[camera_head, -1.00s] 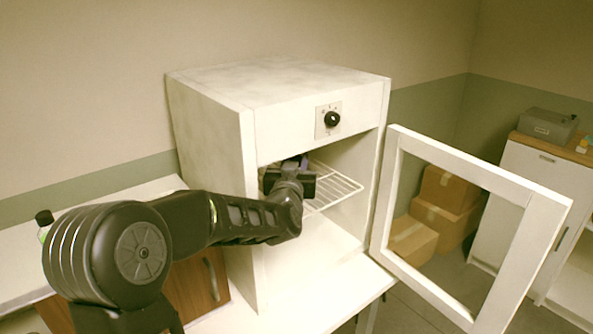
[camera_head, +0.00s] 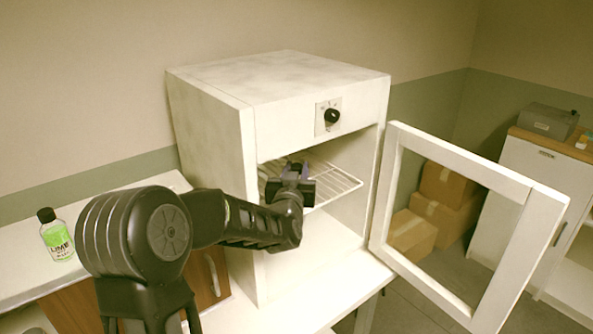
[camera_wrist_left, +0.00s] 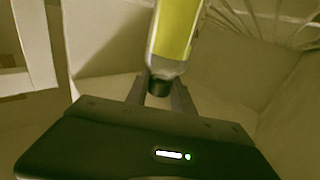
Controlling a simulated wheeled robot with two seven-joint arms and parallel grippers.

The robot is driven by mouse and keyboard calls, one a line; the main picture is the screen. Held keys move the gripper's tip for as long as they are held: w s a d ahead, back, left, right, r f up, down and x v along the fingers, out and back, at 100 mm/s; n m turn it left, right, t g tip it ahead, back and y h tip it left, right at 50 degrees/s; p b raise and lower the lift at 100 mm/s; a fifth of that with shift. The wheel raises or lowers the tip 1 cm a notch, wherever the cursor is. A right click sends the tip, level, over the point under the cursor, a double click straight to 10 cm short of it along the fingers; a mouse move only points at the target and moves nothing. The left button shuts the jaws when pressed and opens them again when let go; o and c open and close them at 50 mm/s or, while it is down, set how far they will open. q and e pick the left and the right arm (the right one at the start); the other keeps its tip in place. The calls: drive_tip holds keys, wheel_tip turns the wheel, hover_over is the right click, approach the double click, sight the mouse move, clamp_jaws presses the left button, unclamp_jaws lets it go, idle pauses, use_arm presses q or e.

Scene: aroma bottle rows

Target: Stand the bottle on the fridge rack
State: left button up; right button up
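The bottle (camera_wrist_left: 175,30) shows in the left wrist view, with a yellow-green label and a dark cap. My left gripper (camera_wrist_left: 160,92) has its two fingers on either side of the cap end, seemingly touching it, and looks shut on the bottle. In the head view my left gripper (camera_head: 293,182) is at the fridge opening, in front of the wire rack (camera_head: 338,184). The bottle is hardly distinguishable there; a small purplish patch shows at the gripper. I cannot tell whether the bottle touches the rack. My right gripper is out of view.
The white fridge (camera_head: 207,150) stands on a table, its framed door (camera_head: 455,165) swung open to the right. A green lime bottle (camera_head: 56,238) with a black cap stands on the left counter (camera_head: 20,270). Cardboard boxes (camera_head: 440,205) lie on the floor beyond the door.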

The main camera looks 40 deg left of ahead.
use_arm(q)
drive_tip(key=o, duration=0.4)
drive_tip(key=shift+r, duration=0.2)
drive_tip(key=shift+s+d+f, duration=0.1)
drive_tip(key=shift+s, duration=0.1)
drive_tip(key=b+v, duration=0.2)
drive_tip(key=v, duration=0.9)
drive_tip(key=shift+s+d+b, duration=0.15)
drive_tip(key=shift+s+b, duration=0.15)
